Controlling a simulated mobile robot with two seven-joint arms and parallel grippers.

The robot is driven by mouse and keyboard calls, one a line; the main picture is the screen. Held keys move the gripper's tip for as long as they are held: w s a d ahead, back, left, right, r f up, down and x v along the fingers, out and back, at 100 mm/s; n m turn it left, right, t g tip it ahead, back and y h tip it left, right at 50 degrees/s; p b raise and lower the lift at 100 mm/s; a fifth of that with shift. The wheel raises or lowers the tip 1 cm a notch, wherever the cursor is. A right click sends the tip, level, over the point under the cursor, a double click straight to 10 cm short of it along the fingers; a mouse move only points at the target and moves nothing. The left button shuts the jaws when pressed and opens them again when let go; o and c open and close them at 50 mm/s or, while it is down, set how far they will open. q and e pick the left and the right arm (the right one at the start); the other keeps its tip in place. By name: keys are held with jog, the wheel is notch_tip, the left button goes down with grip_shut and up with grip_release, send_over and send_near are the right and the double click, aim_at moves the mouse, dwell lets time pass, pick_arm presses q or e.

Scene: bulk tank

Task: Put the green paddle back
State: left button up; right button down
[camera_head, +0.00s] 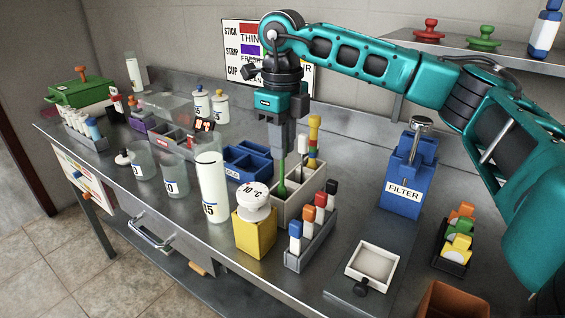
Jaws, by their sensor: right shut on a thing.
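My right gripper (283,150) points straight down and is shut on the green paddle (282,178). The paddle hangs upright, its top hidden between the fingers and its wider end downward. That lower end is at the left part of a grey divided holder (290,211); I cannot tell whether it is inside a compartment or just above it. A yellow-topped paddle (314,135) stands upright at the back of the same holder. My left gripper is not in view.
A yellow block with a white "10 °C" top (255,225) and a rack of coloured-cap sticks (313,240) stand close in front. A blue FILTER box (402,190) is to the right, a blue COLD bin (246,163) to the left, and a tall white cylinder (212,190) beyond the yellow block.

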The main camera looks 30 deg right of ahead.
send_over(283, 185)
jog(key=shift+w+f, duration=0.2)
jog(key=shift+f, duration=2.1)
jog(key=c, duration=1)
grip_release()
jog(key=shift+c, duration=0.2)
notch_tip(283, 185, up, 12)
jog(key=shift+r+p, duration=0.2)
jog(key=shift+p, duration=0.15)
